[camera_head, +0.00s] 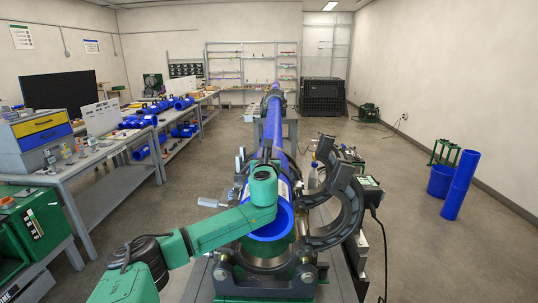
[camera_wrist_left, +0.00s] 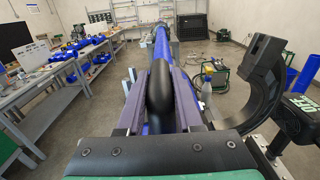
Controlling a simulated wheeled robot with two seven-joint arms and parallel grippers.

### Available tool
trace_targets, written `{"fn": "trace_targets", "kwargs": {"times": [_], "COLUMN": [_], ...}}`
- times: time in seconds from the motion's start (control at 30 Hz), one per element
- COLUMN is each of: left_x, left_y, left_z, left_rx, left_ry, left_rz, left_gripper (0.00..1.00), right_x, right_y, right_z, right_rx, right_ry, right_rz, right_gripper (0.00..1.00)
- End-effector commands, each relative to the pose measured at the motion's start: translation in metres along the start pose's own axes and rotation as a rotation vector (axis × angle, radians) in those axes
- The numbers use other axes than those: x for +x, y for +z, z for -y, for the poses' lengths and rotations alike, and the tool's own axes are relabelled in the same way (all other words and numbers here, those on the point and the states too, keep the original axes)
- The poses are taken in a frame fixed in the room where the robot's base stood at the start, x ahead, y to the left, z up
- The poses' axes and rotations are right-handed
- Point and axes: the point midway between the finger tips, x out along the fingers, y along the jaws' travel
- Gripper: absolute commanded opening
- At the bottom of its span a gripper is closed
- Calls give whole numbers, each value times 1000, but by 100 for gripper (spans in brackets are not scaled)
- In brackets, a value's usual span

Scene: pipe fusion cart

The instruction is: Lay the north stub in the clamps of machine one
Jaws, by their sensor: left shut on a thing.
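My left gripper (camera_head: 265,160) reaches over machine one from the left. In the left wrist view its fingers (camera_wrist_left: 163,80) are shut on a black rounded grip (camera_wrist_left: 160,92). Below the gripper in the head view is a blue pipe stub (camera_head: 272,222), its open end facing me. It lies lengthwise over the lower clamp jaws (camera_head: 262,264) of machine one; I cannot tell whether it touches them. The black upper clamp halves (camera_head: 347,205) stand swung open to the right. My gripper hides the stub's top. My right gripper is not in view.
A long blue pipe (camera_head: 275,120) runs away behind the machine on a stand. Benches with blue fittings (camera_head: 152,112) line the left. Upright blue pipes (camera_head: 461,185) stand at the right. A bottle (camera_head: 312,176) stands beside the machine.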

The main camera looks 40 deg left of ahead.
Motion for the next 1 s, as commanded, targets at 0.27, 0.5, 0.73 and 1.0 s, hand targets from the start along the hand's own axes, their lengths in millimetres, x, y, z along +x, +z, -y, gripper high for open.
{"fn": "trace_targets", "kwargs": {"times": [0.27, 0.5, 0.73, 1.0], "left_x": [-3, -4, -4, -4], "left_y": [6, -21, -50, -84], "left_z": [-1, 0, -1, -1], "left_rx": [4, 5, 5, 5], "left_ry": [1, 0, 1, 1], "left_rz": [21, 23, 22, 23], "left_gripper": [0, 0, 0, 0], "right_x": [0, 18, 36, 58], "right_y": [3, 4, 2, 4], "right_z": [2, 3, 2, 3], "right_rx": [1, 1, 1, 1], "right_ry": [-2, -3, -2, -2], "right_rz": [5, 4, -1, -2], "right_gripper": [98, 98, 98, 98]}}
